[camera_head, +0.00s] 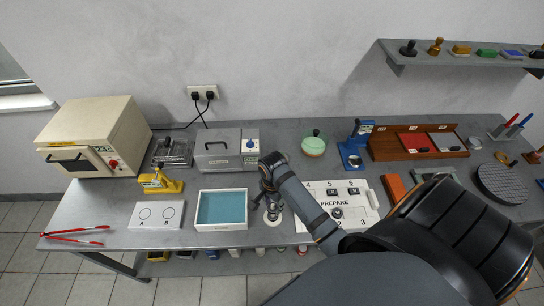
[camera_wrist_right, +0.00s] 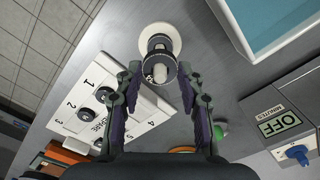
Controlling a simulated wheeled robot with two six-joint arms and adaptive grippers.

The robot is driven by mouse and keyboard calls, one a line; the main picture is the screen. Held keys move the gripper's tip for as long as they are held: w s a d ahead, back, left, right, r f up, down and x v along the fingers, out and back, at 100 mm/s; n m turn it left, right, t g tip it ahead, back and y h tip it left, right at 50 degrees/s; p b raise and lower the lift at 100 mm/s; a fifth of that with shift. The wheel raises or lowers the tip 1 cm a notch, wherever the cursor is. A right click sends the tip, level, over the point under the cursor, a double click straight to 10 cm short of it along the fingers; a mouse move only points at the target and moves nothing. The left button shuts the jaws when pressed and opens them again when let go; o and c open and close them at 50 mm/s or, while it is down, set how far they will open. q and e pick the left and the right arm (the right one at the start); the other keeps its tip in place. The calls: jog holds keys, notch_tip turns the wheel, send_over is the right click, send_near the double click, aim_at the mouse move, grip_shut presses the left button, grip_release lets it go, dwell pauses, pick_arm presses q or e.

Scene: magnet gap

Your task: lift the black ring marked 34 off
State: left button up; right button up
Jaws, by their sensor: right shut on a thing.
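A light peg on a round pale base (camera_wrist_right: 176,38) stands on the grey bench; it also shows in the head view as a small round stand (camera_head: 273,215). A black ring (camera_wrist_right: 160,68) sits around the peg; its marking is too small to read. Another dark ring-like part (camera_wrist_right: 158,42) shows nearer the base. My right gripper (camera_wrist_right: 160,70) has its two fingertips closed on either side of the upper black ring. In the head view the right gripper (camera_head: 270,183) is over the stand and partly hides it. My left gripper is not in view.
A white board reading PREPARE (camera_head: 323,203) with several dark pieces lies right of the stand. A blue-lined tray (camera_head: 221,194) lies left. A grey box with a blue knob (camera_head: 250,145) stands behind.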

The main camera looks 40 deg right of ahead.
jog(key=shift+r, duration=2.6)
